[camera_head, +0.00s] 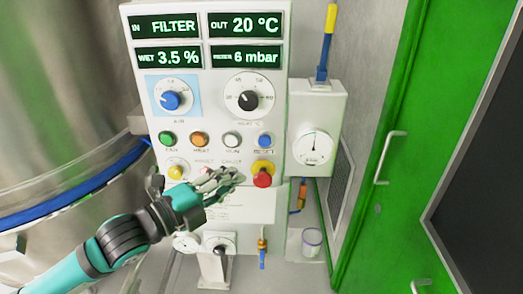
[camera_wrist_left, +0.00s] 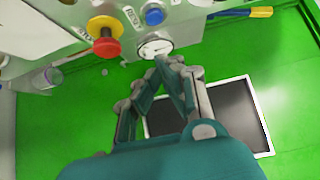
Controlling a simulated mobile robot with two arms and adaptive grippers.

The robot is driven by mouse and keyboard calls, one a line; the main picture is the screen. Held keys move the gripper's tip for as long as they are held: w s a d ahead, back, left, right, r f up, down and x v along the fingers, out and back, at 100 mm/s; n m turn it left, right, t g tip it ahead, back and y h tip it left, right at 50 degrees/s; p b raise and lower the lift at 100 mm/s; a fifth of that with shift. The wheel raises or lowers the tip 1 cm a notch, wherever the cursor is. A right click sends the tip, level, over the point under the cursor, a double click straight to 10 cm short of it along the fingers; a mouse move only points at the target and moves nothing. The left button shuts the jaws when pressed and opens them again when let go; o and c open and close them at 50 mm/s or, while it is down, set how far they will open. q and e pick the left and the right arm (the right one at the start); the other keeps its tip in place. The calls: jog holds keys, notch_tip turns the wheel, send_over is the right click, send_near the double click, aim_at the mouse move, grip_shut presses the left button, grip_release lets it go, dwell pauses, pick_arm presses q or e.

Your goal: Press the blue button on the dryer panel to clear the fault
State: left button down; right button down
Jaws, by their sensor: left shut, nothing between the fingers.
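The white dryer panel (camera_head: 224,120) stands upright in front of me. Its blue button (camera_head: 265,140), labelled RESET, is at the right end of the upper button row. The blue button also shows at the top of the left wrist view (camera_wrist_left: 154,16). My left gripper (camera_head: 238,177) is shut and empty. Its fingertips appear below and left of the blue button in the head view, beside the red stop knob. In the left wrist view the fingertips (camera_wrist_left: 168,62) appear below the blue button, apart from it. My right gripper is not in view.
A red stop knob on a yellow base (camera_head: 263,180) sits just below the blue button. Green, orange and white buttons share its row. A gauge box (camera_head: 316,145) with a blue-and-yellow lever is to the right. A steel vessel (camera_head: 60,110) is left, a green door (camera_head: 385,130) right.

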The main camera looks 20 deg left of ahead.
aim_at(265, 141)
pick_arm(q)
jog(key=w+d+p, duration=0.1)
jog(key=w, duration=0.2)
jog(key=w+d+p, duration=0.1)
jog(key=w+p, duration=0.1)
jog(key=w, duration=0.2)
jog(key=w+d+p, duration=0.1)
jog(key=w, duration=0.3)
jog(key=shift+w, duration=0.15)
